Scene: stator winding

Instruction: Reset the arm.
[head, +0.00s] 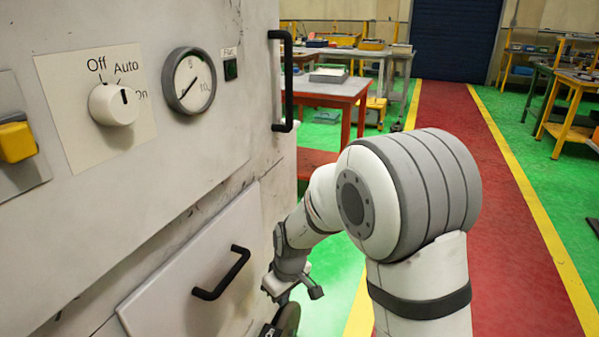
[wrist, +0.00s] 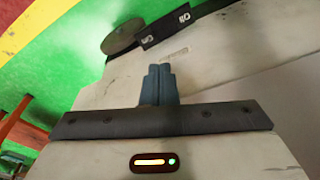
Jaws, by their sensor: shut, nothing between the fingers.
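My gripper (wrist: 159,72) shows in the wrist view as two blue-grey fingers side by side, shut with nothing between them. They stand out in front of a dark crossbar and point toward the pale machine casing. In the head view my white and grey arm reaches forward and down along the right side of the machine (head: 215,140). The wrist end is low, just right of the lower panel handle (head: 222,274); the fingertips cannot be made out there. I cannot tell whether the fingers touch the casing.
The machine front carries a white knob (head: 113,104), a gauge (head: 190,81), a yellow switch (head: 16,142) and a tall black handle (head: 283,80). A dark disc (wrist: 124,37) lies beyond the fingers. A red table (head: 325,88) stands behind; the red walkway (head: 505,200) is clear.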

